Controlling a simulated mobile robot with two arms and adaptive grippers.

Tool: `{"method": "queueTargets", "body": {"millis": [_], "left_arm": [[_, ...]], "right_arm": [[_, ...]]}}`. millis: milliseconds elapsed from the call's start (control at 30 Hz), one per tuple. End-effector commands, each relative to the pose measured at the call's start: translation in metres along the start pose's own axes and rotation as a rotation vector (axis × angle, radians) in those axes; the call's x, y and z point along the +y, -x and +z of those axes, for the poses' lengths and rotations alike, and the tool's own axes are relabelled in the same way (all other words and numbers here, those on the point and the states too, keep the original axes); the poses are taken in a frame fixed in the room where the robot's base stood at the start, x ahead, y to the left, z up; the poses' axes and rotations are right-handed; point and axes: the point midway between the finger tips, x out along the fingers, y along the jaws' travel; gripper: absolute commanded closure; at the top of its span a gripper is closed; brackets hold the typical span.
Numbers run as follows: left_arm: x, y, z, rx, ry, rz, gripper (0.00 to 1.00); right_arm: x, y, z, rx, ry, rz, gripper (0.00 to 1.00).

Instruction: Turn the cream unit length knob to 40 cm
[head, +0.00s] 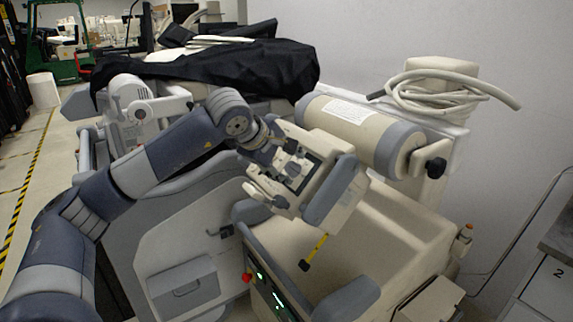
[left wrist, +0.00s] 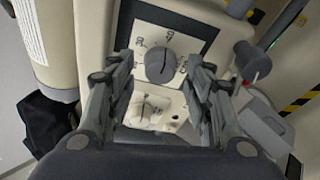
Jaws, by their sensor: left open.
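The cream unit's box-shaped head (head: 345,190) is at the middle of the head view, tilted. In the left wrist view its dark-framed white dial panel (left wrist: 150,38) carries a round grey knob (left wrist: 161,65) with a pale pointer line directed roughly to the top of the picture. Numbers ring the knob, too small to read surely. A second, smaller dial (left wrist: 150,106) sits below it. My left gripper (head: 291,168) is open at the panel; in the left wrist view its fingers (left wrist: 160,68) stand either side of the knob, with visible gaps. My right gripper is out of view.
A cream cylinder (head: 350,132) with grey end bands and coiled cable (head: 430,92) is behind the head. A black cover (head: 220,68) drapes a cart at the back. A yellow rod (head: 317,247) hangs below the head. Floor is open at far left.

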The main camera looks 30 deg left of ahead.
Motion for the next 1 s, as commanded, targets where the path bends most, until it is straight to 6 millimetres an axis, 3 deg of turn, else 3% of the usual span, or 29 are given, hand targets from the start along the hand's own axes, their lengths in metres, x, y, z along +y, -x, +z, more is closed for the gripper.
{"method": "queueTargets", "body": {"millis": [500, 700, 1000], "left_arm": [[0.001, 0.098, -0.001, 0.002, 0.000, 0.004, 0.53], [0.000, 0.112, 0.000, 0.001, -0.001, 0.002, 0.53], [0.000, 0.113, 0.000, 0.001, -0.001, 0.002, 0.53]], "right_arm": [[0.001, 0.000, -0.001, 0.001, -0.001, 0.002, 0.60], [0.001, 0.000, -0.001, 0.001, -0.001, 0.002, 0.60], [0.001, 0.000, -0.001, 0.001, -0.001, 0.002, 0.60]]}}
